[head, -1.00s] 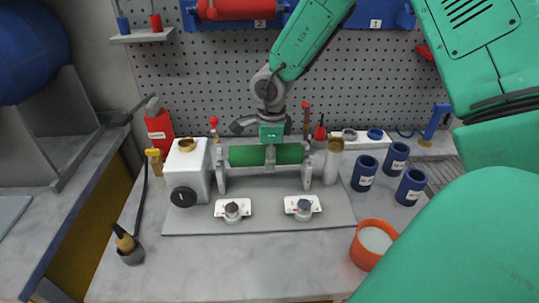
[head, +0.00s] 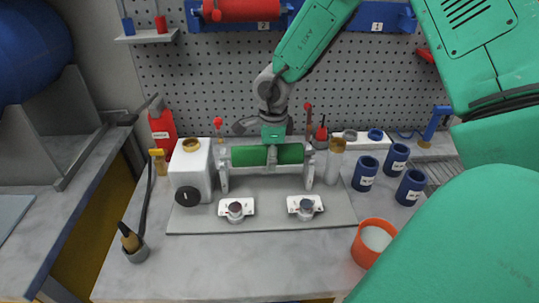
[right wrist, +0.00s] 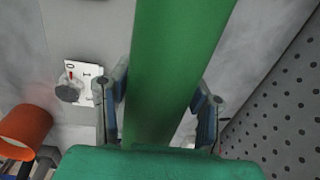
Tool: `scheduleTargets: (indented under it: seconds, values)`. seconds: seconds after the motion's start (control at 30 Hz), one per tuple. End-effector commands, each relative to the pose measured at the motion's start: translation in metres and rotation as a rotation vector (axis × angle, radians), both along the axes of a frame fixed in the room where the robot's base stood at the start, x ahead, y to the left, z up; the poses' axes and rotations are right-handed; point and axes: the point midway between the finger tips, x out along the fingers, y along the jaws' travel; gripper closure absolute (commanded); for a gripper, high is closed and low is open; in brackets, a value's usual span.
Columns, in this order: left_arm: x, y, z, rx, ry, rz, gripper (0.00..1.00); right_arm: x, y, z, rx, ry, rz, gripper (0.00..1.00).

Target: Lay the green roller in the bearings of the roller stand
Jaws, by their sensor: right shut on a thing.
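The green roller (head: 246,156) lies level between the two uprights of the roller stand (head: 223,176) in the head view. My right gripper (head: 271,158) is shut on the middle of the roller from above. In the right wrist view the roller (right wrist: 170,70) runs between the two fingers of the gripper (right wrist: 160,105). The roller's ends are close to the tops of the uprights; I cannot tell whether they rest in the bearings. My left gripper is not in view.
Two knob panels (head: 236,207) (head: 306,205) sit on the base plate in front. A white box with a black knob (head: 193,170) stands left. Several blue cups (head: 365,173) and an orange cup (head: 372,242) stand right. A red roller (head: 243,9) hangs on the wall.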

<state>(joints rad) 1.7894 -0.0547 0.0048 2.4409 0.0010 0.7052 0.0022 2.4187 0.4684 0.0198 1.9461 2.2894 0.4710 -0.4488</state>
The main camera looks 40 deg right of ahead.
Motion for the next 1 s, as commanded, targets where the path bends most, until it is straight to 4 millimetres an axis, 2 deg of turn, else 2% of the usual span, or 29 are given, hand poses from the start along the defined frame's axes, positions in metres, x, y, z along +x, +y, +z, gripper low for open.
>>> scheduleTargets:
  seconds: [0.43, 0.47, 0.5, 0.83, 1.0]
  values:
    - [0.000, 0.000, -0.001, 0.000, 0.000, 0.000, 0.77, 0.000, -0.002, -0.002, 0.003, -0.001, -0.001, 0.85]
    - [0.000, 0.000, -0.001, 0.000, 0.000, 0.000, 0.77, 0.000, -0.002, -0.002, 0.003, -0.001, -0.001, 0.45]
    - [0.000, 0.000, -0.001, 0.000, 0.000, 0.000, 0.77, 0.000, -0.002, -0.002, 0.003, -0.001, -0.001, 0.31]
    - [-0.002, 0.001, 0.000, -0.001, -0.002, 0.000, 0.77, 0.000, 0.000, -0.001, 0.001, 0.000, -0.001, 0.31]
    - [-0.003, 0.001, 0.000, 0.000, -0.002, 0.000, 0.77, -0.001, -0.001, 0.016, 0.004, -0.003, -0.003, 0.31]
